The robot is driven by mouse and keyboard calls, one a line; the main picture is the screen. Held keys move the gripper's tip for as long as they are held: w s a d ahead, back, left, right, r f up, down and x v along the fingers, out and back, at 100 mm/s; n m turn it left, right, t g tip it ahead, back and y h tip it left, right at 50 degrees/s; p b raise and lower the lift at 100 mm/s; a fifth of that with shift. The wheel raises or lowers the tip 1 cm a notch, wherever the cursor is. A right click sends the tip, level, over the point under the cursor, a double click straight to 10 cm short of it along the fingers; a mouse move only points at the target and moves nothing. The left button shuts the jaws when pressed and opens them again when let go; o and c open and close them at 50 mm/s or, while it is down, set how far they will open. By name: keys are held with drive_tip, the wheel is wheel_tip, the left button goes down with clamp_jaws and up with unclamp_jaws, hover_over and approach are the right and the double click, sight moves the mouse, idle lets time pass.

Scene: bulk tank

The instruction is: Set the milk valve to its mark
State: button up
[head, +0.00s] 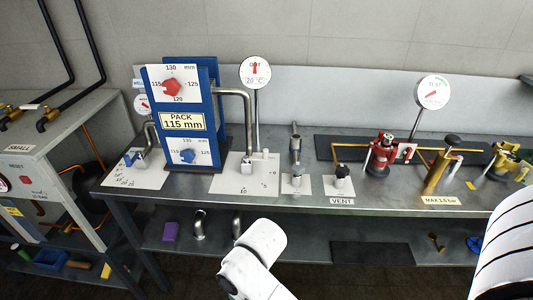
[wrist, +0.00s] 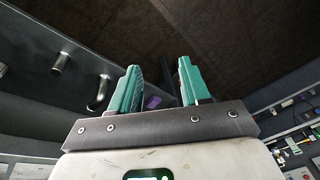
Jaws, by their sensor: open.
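Two pipe taps stand on white scale plates on the bench. The left tap has a blue handle (head: 133,158) on its plate (head: 120,177). The right tap, with a pale handle (head: 262,155), stands under a bent steel pipe (head: 247,110) on a plate (head: 262,184) with small figures. No readable label tells me which is the milk valve, and the handles' exact settings are too small to read. My gripper (wrist: 158,84) is open and empty in the wrist view, with its teal fingers apart. Its fingertips do not show in the head view, only my white arm below the bench front.
Red, brass and yellow fittings fill the bench's right. The lower shelf holds a purple block (head: 170,231) and pipe pieces.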

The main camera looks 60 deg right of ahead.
drive_tip(key=w+d+r+m+t, duration=0.1)
drive_tip(key=w+d+r, duration=0.45)
drive_tip(key=w, duration=0.25)
drive_tip(key=m+h+p, duration=0.2)
drive_tip(key=m+h, duration=0.1)
drive_tip(key=m, duration=0.1)
approach(266, 150)
drive_tip(key=x, duration=1)
drive_tip(key=shift+w+d+f+p, duration=0.1)
drive_tip(key=shift+f+p, duration=0.05)
drive_tip(key=shift+p, duration=0.15)
drive_tip(key=shift+c, duration=0.4)
clamp_jaws()
